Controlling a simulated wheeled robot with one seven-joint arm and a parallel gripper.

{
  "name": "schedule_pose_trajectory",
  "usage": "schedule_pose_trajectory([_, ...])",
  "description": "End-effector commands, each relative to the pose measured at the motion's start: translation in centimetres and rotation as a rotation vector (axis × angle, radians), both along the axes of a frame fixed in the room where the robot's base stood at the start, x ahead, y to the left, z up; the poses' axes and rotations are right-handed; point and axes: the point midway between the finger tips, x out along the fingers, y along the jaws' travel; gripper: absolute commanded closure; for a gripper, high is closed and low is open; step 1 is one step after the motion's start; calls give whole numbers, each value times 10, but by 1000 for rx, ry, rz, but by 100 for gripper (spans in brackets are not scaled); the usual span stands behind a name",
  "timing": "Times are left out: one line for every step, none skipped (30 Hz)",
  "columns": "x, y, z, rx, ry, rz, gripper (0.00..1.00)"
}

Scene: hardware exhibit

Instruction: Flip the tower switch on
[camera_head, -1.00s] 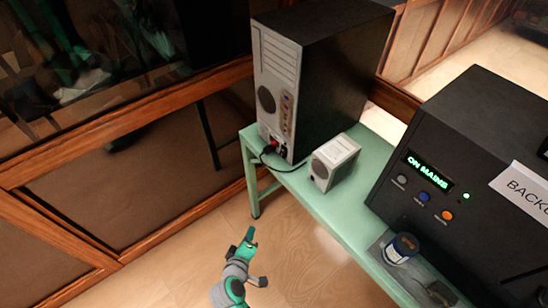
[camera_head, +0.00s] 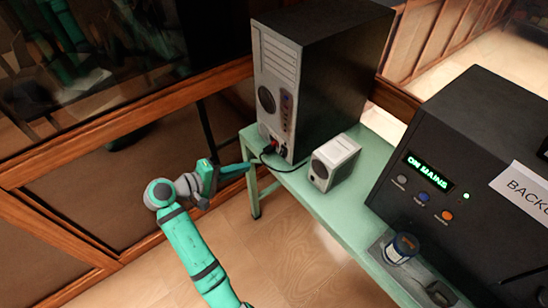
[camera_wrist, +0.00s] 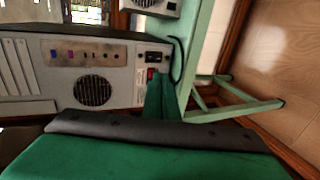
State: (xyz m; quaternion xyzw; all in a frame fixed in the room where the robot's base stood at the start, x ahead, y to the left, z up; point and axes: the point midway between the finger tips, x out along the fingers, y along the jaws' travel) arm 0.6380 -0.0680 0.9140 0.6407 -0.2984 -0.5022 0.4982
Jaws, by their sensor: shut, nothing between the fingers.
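The tower (camera_head: 335,75) stands upright on the green bench, its light grey rear panel facing left. In the wrist view the rear panel (camera_wrist: 40,75) appears turned on its side, with a round fan grille and a row of coloured ports. A small red switch (camera_wrist: 151,73) sits beside a black power socket (camera_wrist: 154,57) near the panel's lower corner. My gripper (camera_head: 246,167) is shut and empty, pointing at that corner from the left. In the wrist view its green fingertips (camera_wrist: 160,86) appear just beside the red switch. I cannot tell whether they touch, or the switch's position.
A black cable (camera_head: 275,165) runs at the tower's base. Wood-framed panels stand at the left. The floor is clear.

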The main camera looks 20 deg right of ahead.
Motion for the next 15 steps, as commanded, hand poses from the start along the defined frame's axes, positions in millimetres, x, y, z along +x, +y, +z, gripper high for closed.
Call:
schedule_pose_trajectory([0,0,0,0,0,0,100])
schedule_pose_trajectory([0,0,0,0,1,1,100])
schedule_pose_trajectory([0,0,-1,0,0,1,100])
schedule_pose_trajectory([0,0,-1,0,0,1,100])
schedule_pose_trajectory([0,0,-1,0,0,1,100])
schedule_pose_trajectory([0,0,-1,1,0,1,100])
schedule_pose_trajectory([0,-1,-1,1,0,1,100])
schedule_pose_trajectory([0,-2,-1,1,0,1,100])
schedule_pose_trajectory([1,-3,-2,1,1,1,100])
schedule_pose_trajectory([2,-5,-3,1,1,1,100])
schedule_pose_trajectory([2,-8,-4,1,1,1,100])
schedule_pose_trajectory([4,-11,-6,1,1,1,100])
schedule_pose_trajectory([5,-15,-7,1,1,0,100])
schedule_pose_trajectory([6,-19,-9,2,2,0,100])
schedule_pose_trajectory([8,-25,-11,1,1,0,100])
